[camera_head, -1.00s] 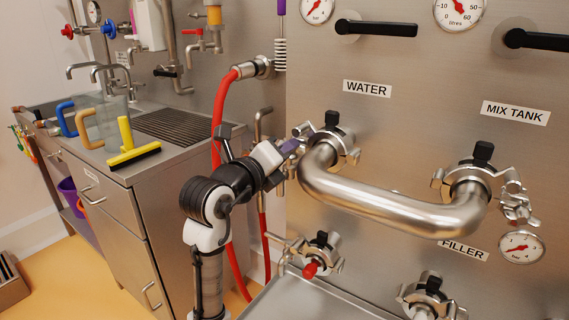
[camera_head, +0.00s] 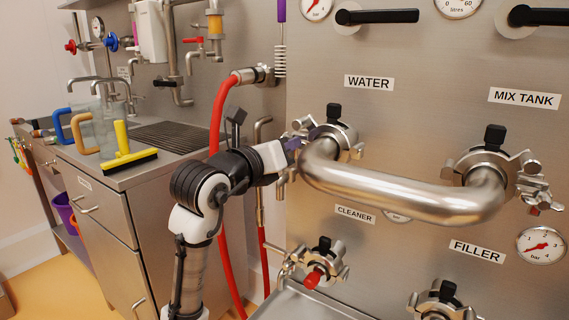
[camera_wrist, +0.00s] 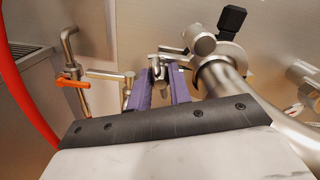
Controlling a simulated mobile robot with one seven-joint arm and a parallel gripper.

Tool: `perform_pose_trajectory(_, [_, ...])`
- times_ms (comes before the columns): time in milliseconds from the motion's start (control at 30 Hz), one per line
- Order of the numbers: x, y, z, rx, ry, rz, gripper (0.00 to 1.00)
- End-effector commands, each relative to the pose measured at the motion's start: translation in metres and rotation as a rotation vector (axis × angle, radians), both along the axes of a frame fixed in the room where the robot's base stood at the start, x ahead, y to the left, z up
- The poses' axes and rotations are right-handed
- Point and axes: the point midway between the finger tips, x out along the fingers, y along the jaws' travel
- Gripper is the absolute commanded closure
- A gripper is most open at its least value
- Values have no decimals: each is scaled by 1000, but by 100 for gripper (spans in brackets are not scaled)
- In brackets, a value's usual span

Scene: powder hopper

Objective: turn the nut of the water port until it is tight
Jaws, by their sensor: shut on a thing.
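The water port (camera_head: 336,137), with its clamp and black knob, sits below the WATER label (camera_head: 369,83). The bent steel pipe (camera_head: 400,195) joins it to the mix tank port (camera_head: 486,165). My gripper (camera_head: 293,143) comes from the left and reaches the left side of the water port clamp. In the wrist view its two purple fingers (camera_wrist: 158,88) are shut on the small metal nut (camera_wrist: 158,68) of the clamp. Much of the nut is hidden between the fingers. I cannot tell how tight it is.
A red hose (camera_head: 217,130) hangs close behind my arm. A tap with an orange lever (camera_wrist: 72,82) is left of the fingers in the wrist view. The cleaner port (camera_head: 322,262) and filler port (camera_head: 440,304) are below. A sink counter (camera_head: 130,172) stands at left.

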Motion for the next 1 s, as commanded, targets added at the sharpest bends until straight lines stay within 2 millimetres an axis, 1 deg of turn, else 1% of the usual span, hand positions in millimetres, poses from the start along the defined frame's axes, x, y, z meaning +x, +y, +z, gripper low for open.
perform_pose_trajectory(33, [0,-3,-6,39,-26,-4,100])
perform_pose_trajectory(200, [0,-3,-3,132,-91,-6,100])
perform_pose_trajectory(567, [1,-3,-3,152,-103,-6,100])
perform_pose_trajectory(667, [0,-3,-6,217,-152,-3,100])
perform_pose_trajectory(767, [0,-2,-8,329,-233,-3,100])
perform_pose_trajectory(867, [0,-2,-6,355,-255,-3,100])
perform_pose_trajectory(900, [0,-3,-2,354,-256,-5,77])
perform_pose_trajectory(967, [1,-3,-1,351,-254,-6,70])
perform_pose_trajectory(1000, [1,-3,0,350,-254,-6,69])
